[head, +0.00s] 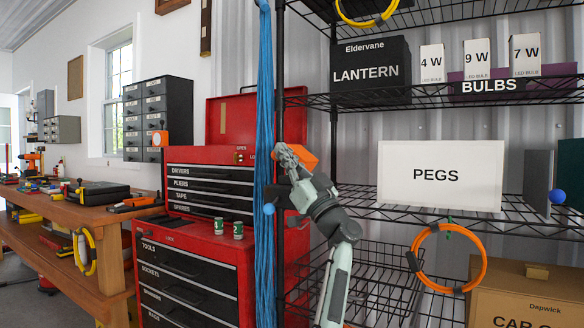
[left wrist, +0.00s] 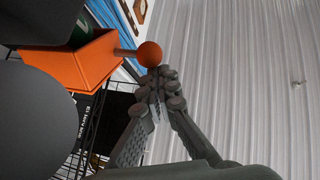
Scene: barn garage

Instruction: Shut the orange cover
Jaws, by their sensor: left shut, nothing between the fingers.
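The orange cover (head: 308,157) is at the front edge of the wire shelf unit, partly hidden behind my left gripper (head: 284,156). In the left wrist view the orange cover (left wrist: 75,70) looks like a shallow hollow shell, with an orange ball knob (left wrist: 150,53) on a short stalk. The left gripper (left wrist: 162,76) is shut and empty, its fingertips just below the knob. Contact cannot be told. The cover's hinge is hidden, and how far it stands open is unclear. My right gripper is out of view.
Blue cords (head: 265,100) hang beside the shelf post. A red tool chest (head: 221,240) stands to the left with two green cans (head: 238,230) on it. A PEGS box (head: 440,175), an orange ring (head: 478,268) and a wire basket (head: 385,285) are to the right.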

